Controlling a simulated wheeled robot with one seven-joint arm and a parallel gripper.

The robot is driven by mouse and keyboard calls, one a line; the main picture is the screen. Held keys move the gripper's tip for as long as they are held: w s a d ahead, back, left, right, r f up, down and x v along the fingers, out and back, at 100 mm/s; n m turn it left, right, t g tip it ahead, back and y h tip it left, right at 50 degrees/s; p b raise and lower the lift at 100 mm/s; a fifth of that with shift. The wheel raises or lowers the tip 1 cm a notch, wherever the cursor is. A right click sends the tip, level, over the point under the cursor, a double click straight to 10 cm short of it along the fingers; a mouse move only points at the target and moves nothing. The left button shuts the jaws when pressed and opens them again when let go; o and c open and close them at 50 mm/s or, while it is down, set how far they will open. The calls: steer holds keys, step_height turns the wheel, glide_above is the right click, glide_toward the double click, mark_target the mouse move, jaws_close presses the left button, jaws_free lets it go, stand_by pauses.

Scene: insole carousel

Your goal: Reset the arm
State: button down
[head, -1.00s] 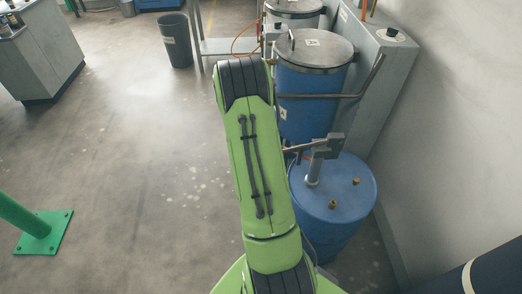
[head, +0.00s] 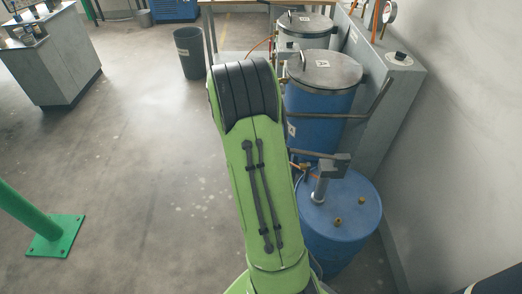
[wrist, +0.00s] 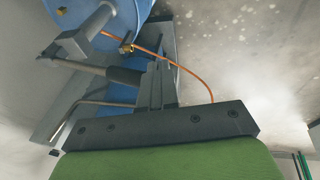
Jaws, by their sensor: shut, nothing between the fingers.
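My green arm (head: 262,190) reaches forward up the middle of the head view, with its dark bent joint (head: 244,92) at the far end. My gripper is hidden behind the arm in that view. In the wrist view my gripper (wrist: 157,82) shows two dark fingers pressed together, with nothing between them. A blue drum with a grey hand pump and an orange hose lie beyond the fingers there; I cannot tell how far off they are.
A blue drum (head: 345,215) with a grey pump (head: 320,188) stands close to the right of my arm. A lidded blue barrel (head: 320,105) stands behind it, beside a grey cabinet (head: 390,110) and wall. A green post base (head: 58,236) is at left.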

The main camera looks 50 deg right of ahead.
stand_by(0.4)
steer(key=s+a+r+n+t+y, duration=0.1)
steer(key=a+r+n+t, duration=0.1)
steer(key=a+r, duration=0.6)
steer(key=s+a+r+n+t, duration=0.2)
steer(key=a+r, duration=0.4)
steer(key=a, duration=0.4)
steer(key=s+a+r+n+t+y, duration=0.1)
steer(key=s+a+n, duration=0.4)
steer(key=s+a, duration=0.6)
steer(key=shift+s+a+r+t+y, duration=0.2)
steer(key=shift+s+r+t+y, duration=0.25)
steer(key=shift+r+y, duration=0.35)
steer(key=shift+d, duration=0.1)
